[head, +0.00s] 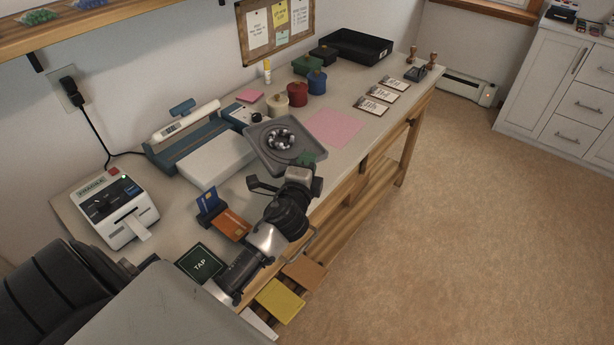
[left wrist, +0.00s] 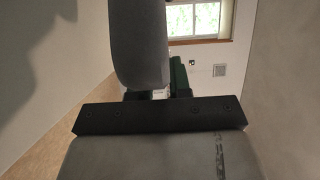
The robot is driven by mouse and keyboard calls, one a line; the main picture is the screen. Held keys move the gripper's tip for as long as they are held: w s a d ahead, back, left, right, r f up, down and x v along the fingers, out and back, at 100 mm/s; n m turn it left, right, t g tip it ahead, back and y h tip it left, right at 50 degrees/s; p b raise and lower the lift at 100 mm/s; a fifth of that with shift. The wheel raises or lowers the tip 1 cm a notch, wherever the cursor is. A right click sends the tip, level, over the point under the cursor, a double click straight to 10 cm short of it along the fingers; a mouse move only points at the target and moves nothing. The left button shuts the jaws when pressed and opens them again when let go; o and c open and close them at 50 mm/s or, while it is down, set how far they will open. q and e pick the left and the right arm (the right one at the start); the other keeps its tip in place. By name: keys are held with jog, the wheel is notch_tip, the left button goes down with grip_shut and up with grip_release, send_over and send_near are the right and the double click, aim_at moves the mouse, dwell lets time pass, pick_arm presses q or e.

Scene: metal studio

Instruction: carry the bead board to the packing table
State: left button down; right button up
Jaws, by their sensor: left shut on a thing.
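The bead board (head: 262,131) is a grey, squarish tray with a round hollow holding several silvery beads. In the head view it is over the middle of the packing table (head: 335,155), roughly level; I cannot tell whether it touches the top. My left gripper (head: 304,164) is shut on the board's near edge, and the fingers are partly hidden. In the left wrist view, dark and grey gripper parts fill much of the picture, and the board cannot be made out clearly. My right gripper is not in view.
A card holder (head: 211,204) and label printer (head: 120,210) are nearer. The floor at right is clear.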

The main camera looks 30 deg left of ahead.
pick_arm(q)
jog(key=shift+f+b, duration=0.65)
jog(key=shift+f, duration=1.35)
jog(key=shift+f, duration=0.1)
jog(key=shift+f+b, duration=0.55)
jog(key=shift+b, duration=0.1)
jog(key=c, duration=1.1)
grip_release()
jog(key=shift+o, duration=0.2)
jog(key=shift+r, duration=0.15)
